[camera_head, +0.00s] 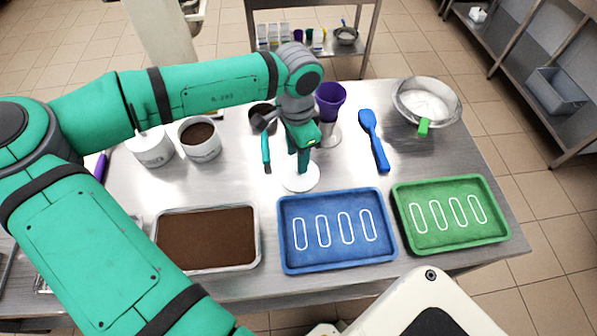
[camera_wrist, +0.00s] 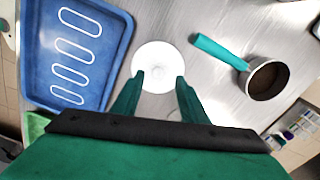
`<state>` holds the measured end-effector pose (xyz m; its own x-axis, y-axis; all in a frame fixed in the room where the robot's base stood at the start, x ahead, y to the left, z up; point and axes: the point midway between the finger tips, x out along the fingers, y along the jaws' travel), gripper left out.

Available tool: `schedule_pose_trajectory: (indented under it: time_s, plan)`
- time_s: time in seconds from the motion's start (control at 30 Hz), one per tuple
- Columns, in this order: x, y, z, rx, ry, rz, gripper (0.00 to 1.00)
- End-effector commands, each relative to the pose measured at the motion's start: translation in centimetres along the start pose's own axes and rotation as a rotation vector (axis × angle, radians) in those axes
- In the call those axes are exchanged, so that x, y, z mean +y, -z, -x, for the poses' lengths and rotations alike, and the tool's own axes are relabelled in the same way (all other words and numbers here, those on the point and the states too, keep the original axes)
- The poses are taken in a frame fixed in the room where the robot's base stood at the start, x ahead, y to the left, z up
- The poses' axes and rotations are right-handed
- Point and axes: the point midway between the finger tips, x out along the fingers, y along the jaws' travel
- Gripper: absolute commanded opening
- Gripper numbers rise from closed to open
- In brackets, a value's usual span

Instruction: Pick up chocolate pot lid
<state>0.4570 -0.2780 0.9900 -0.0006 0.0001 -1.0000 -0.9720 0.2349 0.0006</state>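A round white lid (camera_head: 299,181) lies flat on the steel table, behind the blue tray. It also shows in the wrist view (camera_wrist: 157,58), with a small raised spot near its middle. My gripper (camera_head: 301,168) points down over the lid. In the wrist view its two green fingers (camera_wrist: 160,80) are apart, with their tips over the lid's near part and nothing held between them. I cannot tell whether the tips touch the lid. A white pot of brown chocolate (camera_head: 200,139) stands without a lid at the left.
A blue tray (camera_head: 288,258) and a green tray (camera_head: 450,248) lie in front. A chocolate-filled pan (camera_head: 207,270), a purple cup (camera_head: 330,95), a blue spatula (camera_head: 375,140) and a dark pan with a teal handle (camera_wrist: 218,50) are nearby. A bowl (camera_head: 450,113) stands back right.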

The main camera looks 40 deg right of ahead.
Motion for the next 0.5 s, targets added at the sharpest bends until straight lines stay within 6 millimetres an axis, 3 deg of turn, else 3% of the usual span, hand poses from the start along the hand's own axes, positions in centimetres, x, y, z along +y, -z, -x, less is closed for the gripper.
schedule_pose_trajectory:
  time_s: [0.3, 0.5]
  plan:
    - [0.3, 0.0, -4.0, -0.001, 0.0, 0.003, 0.4]
    - [0.3, -0.1, -4.6, 0.0, 0.001, 0.003, 0.4]
